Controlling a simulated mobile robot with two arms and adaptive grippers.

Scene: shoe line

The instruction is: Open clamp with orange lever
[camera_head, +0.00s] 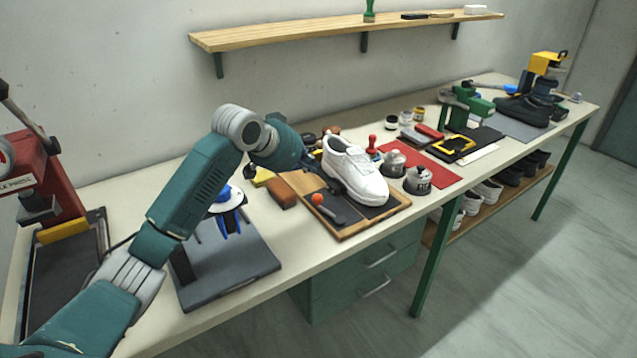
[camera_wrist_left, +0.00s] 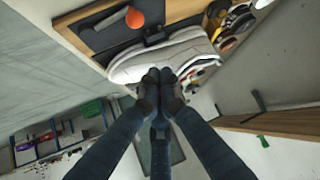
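The clamp lever has an orange knob (camera_head: 318,199) and a dark arm. It sits on a wood-framed board (camera_head: 396,208) beside a white shoe (camera_head: 360,176). My right gripper is in neither view.
A brown block (camera_head: 283,193) lies left of the board. A dark stand with a blue-and-white holder (camera_head: 230,200) is under my left arm. Grey pots (camera_head: 418,180) and a red mat (camera_head: 440,172) lie to the right. A red press (camera_head: 45,180) stands far left.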

